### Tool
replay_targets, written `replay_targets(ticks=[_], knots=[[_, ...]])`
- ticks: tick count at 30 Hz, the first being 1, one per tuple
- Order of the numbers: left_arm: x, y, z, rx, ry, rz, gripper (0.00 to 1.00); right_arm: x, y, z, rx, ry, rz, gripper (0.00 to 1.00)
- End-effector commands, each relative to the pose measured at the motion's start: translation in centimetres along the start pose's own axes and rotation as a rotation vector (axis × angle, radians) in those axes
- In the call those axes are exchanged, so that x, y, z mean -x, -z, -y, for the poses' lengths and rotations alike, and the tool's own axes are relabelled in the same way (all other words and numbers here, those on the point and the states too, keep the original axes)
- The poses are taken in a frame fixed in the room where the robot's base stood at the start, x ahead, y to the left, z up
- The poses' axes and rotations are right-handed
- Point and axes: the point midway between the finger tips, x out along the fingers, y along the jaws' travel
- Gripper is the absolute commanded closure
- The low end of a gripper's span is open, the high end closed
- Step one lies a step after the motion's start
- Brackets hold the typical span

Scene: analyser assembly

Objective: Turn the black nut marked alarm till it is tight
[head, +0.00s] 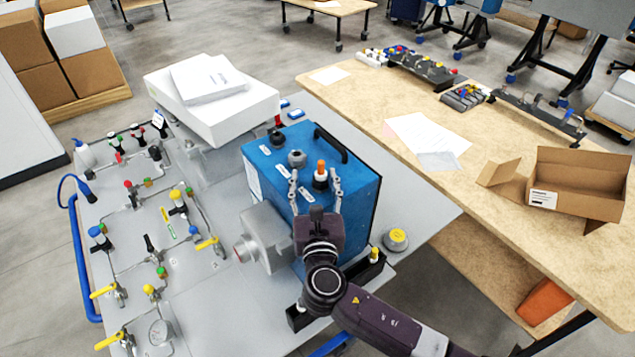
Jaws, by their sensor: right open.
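The blue analyser box (350,195) stands on the grey panel. On its top stand a black fitting (277,138), a grey fitting (297,158) and an orange-tipped post with a dark nut (320,183) at its base. The white labels on the box are too small to read, so I cannot tell which nut is marked alarm. My right gripper (316,177) is open, its two fingers on either side of the orange-tipped post. I cannot tell whether they touch the nut. My left gripper is not in view.
A black handle (331,144) rises from the box top, right of the fittings. A white box (212,105) stands behind. Valves and pipes cover the panel (200,300) at left. A wooden table (480,215) with an open cardboard box (570,185) is at right.

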Motion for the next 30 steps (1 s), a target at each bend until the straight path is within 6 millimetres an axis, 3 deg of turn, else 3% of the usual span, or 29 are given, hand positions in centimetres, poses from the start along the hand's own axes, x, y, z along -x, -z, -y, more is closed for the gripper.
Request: replay_targets(ticks=[13,30], knots=[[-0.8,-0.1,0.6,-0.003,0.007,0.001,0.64,0.2,0.2,0.7,0.007,-0.429,0.001,0.49],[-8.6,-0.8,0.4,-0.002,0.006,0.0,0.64,0.5,0.7,0.8,0.004,-0.892,0.002,0.49]])
